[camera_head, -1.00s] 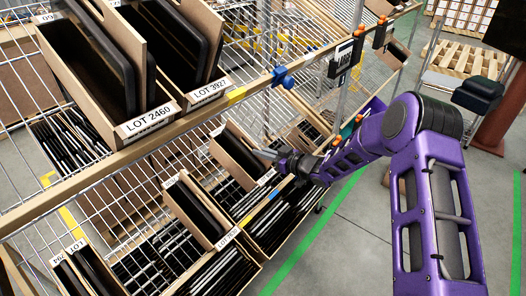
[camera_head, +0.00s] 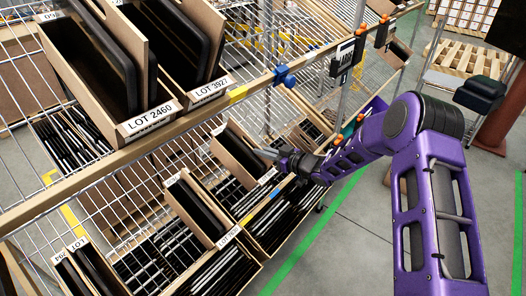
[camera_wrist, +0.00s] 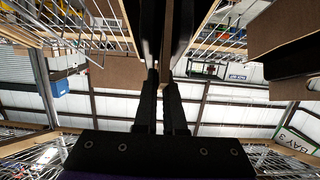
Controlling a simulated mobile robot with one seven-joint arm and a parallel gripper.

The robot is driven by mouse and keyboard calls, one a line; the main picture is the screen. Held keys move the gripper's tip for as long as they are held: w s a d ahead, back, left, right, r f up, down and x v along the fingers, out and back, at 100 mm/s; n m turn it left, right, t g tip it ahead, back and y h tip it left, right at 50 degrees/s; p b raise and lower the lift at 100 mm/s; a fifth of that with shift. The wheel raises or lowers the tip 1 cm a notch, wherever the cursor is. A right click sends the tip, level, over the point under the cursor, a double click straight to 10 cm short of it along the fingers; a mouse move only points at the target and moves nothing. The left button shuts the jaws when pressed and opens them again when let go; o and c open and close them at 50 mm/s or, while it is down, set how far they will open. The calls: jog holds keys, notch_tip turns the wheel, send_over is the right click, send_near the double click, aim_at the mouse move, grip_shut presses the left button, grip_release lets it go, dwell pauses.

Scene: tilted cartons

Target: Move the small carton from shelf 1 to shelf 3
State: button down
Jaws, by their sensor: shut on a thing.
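A small brown carton (camera_head: 232,158) with a dark insert and a white label stands tilted on the lower wire shelf, in the middle of the head view. My gripper (camera_head: 266,153) reaches in from the right and meets the carton's upper right edge. In the wrist view my gripper's two dark fingers (camera_wrist: 163,78) are close together, shut on a thin edge of the carton. Brown board and dark panels rise just beyond the fingertips. The exact contact is hard to see. Which shelf is 1 or 3 cannot be read.
Larger cartons labelled LOT 2460 (camera_head: 150,119) and LOT 3927 (camera_head: 210,90) stand on the upper shelf behind a wooden rail (camera_head: 110,161). Another tilted carton (camera_head: 195,208) is close at lower left of the held one. An open carton (camera_head: 258,242) of dark panels lies below.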

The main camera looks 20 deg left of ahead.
jog(key=c, duration=0.9)
grip_release()
jog(key=shift+a, duration=0.1)
jog(key=shift+f, duration=0.15)
jog(key=shift+s+d, duration=0.2)
jog(key=shift+d, duration=0.3)
jog(key=v, duration=0.5)
jog(key=p+v, duration=0.1)
jog(key=v, duration=0.5)
jog(key=p+v, duration=0.1)
jog(key=v, duration=0.4)
jog(key=shift+d+r, duration=0.15)
jog(key=shift+r, duration=0.2)
